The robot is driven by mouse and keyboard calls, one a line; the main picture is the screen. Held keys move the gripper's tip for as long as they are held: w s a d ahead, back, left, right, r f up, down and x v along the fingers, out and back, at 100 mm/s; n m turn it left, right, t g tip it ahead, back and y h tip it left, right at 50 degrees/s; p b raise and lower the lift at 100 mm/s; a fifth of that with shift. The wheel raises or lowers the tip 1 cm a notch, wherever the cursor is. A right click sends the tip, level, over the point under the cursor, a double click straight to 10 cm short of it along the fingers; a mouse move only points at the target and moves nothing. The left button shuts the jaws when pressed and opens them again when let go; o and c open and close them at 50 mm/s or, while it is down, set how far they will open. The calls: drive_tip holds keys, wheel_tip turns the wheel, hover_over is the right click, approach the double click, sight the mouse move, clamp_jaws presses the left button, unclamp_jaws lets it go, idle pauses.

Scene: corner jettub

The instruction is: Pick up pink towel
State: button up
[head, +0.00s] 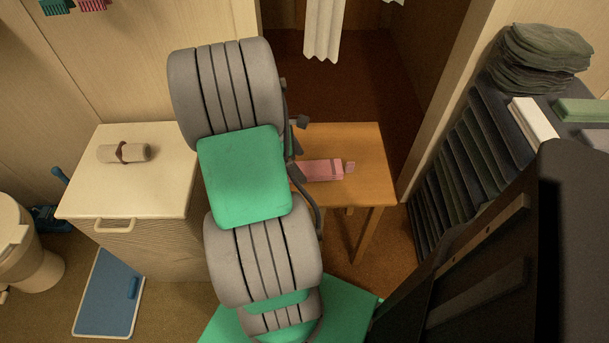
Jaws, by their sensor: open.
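A pink folded towel (322,170) lies on a small wooden table (368,150) right of the middle. Its left end is hidden behind my arm. A small pale pink piece shows at its right end. My gripper (299,147) is mostly hidden behind my grey and green arm, with only dark parts showing at the arm's right edge. It is open and appears just left of the towel, over the table's left side. I cannot tell its height above the towel or whether it touches it.
A white cabinet (160,190) with a rolled beige towel (124,152) stands left. A dark rack (470,165) with folded dark towels (541,57) stands right. A white cloth (324,28) hangs behind the table. A toilet (22,245) and blue scale-like panel (108,295) are lower left.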

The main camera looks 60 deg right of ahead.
drive_tip(key=x, duration=0.3)
drive_tip(key=shift+w+r, duration=0.1)
drive_tip(key=shift+c, duration=0.6)
drive_tip(key=c, duration=1.4)
